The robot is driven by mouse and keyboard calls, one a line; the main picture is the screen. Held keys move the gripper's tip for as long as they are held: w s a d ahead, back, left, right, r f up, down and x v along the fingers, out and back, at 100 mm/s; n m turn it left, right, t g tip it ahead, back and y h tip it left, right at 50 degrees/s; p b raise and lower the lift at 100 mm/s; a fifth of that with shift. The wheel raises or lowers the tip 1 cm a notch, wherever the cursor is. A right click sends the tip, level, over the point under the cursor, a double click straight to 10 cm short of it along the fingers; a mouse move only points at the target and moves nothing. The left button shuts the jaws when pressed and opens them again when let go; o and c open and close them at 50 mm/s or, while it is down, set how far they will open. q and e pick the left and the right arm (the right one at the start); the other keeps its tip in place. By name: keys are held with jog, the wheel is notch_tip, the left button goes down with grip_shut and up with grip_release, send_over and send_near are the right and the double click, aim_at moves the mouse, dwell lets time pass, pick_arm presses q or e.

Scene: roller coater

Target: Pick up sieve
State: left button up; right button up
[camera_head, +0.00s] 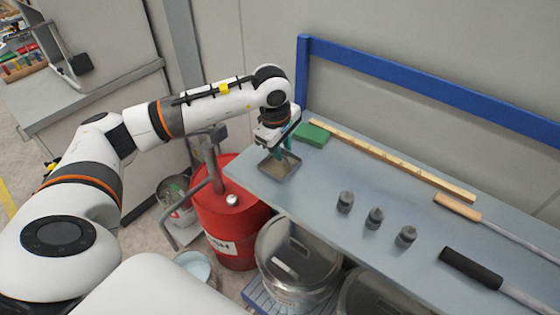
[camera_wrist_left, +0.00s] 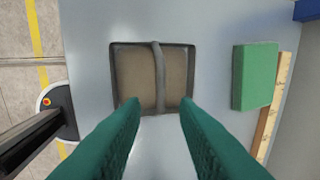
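The sieve (camera_head: 279,168) is a small square dark-framed tray with a tan bottom. It lies flat on the grey bench at its far-left end. In the left wrist view the sieve (camera_wrist_left: 133,82) shows whole, with a grey handle bar (camera_wrist_left: 157,75) across its middle. My left gripper (camera_head: 285,153) is over the sieve, fingers pointing down. Its two teal fingers (camera_wrist_left: 159,106) are apart with nothing between them, and their tips overlap the sieve's near edge in the wrist view. Whether they touch it I cannot tell. My right gripper is not in view.
A green block (camera_head: 312,134) and a long wooden ruler (camera_head: 395,162) lie behind the sieve. Three grey weights (camera_head: 374,218) and tools with wooden (camera_head: 458,206) and black (camera_head: 470,268) handles are to the right. A red drum (camera_head: 228,220) stands in front of the bench (camera_head: 300,197).

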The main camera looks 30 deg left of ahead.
pick_arm(q)
jog(key=f, duration=0.1)
jog(key=f+p, duration=0.1)
jog(key=f, duration=0.1)
jog(key=shift+w+a+f+p, duration=0.2)
jog(key=shift+w+p, duration=0.1)
jog(key=shift+w, duration=0.05)
jog(key=shift+w+f, duration=0.1)
jog(key=shift+f, duration=0.25)
jog(key=shift+c, duration=0.6)
grip_shut()
